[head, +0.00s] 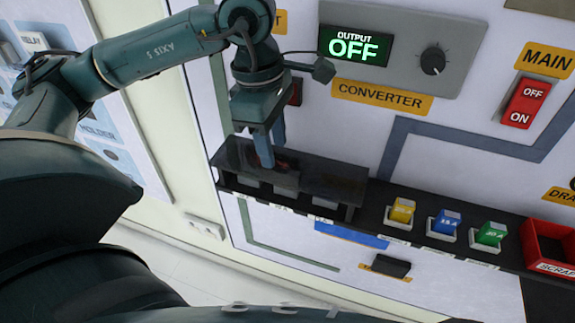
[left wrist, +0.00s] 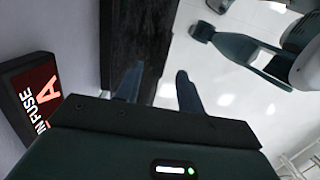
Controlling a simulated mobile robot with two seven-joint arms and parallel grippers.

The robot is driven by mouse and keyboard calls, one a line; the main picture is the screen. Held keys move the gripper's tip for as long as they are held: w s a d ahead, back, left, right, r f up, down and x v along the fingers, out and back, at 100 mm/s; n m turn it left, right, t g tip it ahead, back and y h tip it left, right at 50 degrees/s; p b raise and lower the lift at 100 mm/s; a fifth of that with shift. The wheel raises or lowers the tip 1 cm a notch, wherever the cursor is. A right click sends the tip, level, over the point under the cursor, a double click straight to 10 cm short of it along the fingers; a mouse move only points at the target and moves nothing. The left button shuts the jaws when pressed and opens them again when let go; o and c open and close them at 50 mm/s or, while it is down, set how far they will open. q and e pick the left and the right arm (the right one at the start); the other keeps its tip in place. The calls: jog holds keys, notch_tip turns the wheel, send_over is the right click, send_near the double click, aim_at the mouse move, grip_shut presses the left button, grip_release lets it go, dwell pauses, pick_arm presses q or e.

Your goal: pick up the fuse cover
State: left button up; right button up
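The fuse cover (head: 322,184) looks like a dark, smoky, see-through lid over the left part of the black shelf on the panel. Pale shapes show dimly beneath it. My left gripper (head: 271,147) points down at the cover's left half, with its blue fingers apart. In the left wrist view the left gripper (left wrist: 158,84) is open with nothing between its fingertips. One finger overlaps a dark surface, probably the cover or shelf, and the other lies past its edge against the floor. I cannot tell whether a finger touches the cover. My right gripper is not in view.
Yellow (head: 401,211), blue (head: 446,222) and green (head: 490,234) fuses stand on the shelf right of the cover. A red scrap bin (head: 534,238) is at the far right. The converter display (head: 354,46) reads OFF. A red main switch (head: 525,102) is at upper right.

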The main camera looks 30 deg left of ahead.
aim_at(280, 170)
pick_arm(q)
jog(key=f, duration=0.2)
jog(key=d+f, duration=0.1)
jog(key=f, duration=0.1)
jog(key=shift+d+f, duration=0.1)
jog(key=shift+f, duration=0.25)
jog(key=shift+c, duration=0.6)
grip_shut()
